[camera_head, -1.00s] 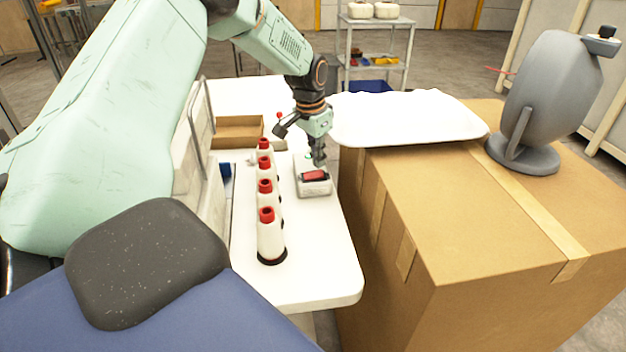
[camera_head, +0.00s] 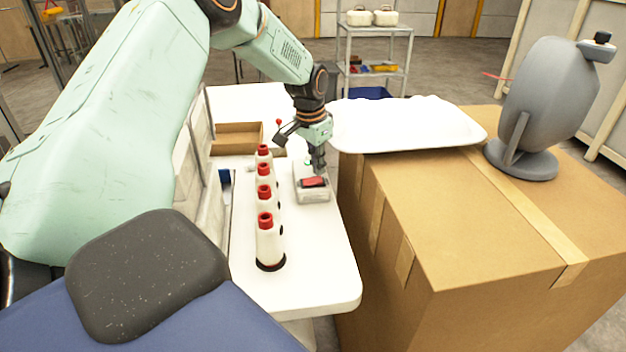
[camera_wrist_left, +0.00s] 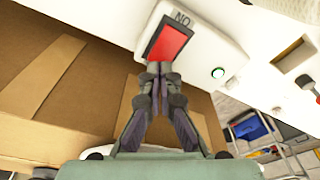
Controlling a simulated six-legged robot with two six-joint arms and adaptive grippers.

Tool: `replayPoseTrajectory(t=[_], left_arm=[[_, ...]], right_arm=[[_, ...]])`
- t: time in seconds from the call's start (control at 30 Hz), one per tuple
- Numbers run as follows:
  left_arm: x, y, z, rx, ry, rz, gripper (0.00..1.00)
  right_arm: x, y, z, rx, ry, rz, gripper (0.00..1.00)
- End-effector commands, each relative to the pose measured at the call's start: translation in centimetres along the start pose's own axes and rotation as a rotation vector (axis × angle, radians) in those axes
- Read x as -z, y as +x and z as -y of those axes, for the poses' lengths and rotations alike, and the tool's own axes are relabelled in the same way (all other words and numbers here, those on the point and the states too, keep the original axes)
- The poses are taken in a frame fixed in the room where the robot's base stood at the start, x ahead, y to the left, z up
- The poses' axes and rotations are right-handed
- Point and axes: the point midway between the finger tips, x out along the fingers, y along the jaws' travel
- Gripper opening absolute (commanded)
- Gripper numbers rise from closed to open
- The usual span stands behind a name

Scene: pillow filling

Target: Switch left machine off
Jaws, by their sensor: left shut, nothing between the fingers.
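The left machine's switch box is a small white box (camera_head: 312,193) on the white table, with a red rocker switch (camera_head: 314,182) on its top. In the left wrist view the red switch (camera_wrist_left: 168,44) shows large beside dark lettering, with a small green light (camera_wrist_left: 218,72) on the box. My left gripper (camera_head: 319,172) is shut and empty, pointing down at the switch. In the left wrist view its fingertips (camera_wrist_left: 160,72) are at the near edge of the red switch; whether they touch it I cannot tell. My right gripper is not in view.
Several white spools with red tops (camera_head: 268,225) stand in a row left of the box. A large cardboard box (camera_head: 490,230) is on the right, bearing a white pillow (camera_head: 400,122) and a grey round device (camera_head: 548,95). A cardboard tray (camera_head: 238,138) lies behind.

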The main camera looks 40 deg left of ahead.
Motion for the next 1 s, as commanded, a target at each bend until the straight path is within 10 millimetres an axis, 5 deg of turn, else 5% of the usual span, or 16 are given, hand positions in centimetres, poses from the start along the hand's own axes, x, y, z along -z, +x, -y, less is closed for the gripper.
replayPoseTrajectory(t=[1.0], left_arm=[[-0.10, 0.69, 0.00, 0.000, 0.000, 0.000, 0.00]], right_arm=[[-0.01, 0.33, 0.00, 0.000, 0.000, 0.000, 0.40]])
